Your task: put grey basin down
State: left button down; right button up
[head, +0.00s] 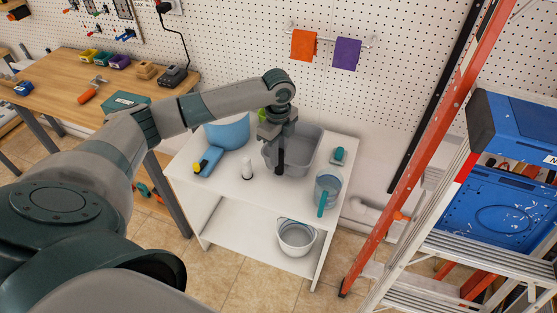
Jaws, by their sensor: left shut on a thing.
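The grey basin (305,150) is an open rectangular tub at the back middle of the white shelf unit's top. My left gripper (280,165) points down at the basin's left front side and is shut on its wall. The gripper covers part of that wall. The basin looks level and on or just above the white top; I cannot tell whether it touches. My right gripper is not in view.
A white bucket (296,237) is on the lower shelf. An orange ladder (420,150) stands at right.

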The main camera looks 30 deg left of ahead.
pick_arm(q)
jog(key=shift+f+p, duration=0.6)
jog(key=shift+f, duration=1.25)
jog(key=c, duration=1.5)
grip_release()
jog(key=shift+f, duration=0.15)
jog(key=shift+c, duration=0.2)
notch_tip(320, 180, up, 11)
jog(key=b, duration=0.3)
jog(key=shift+b, duration=0.3)
jog(key=shift+r, duration=0.65)
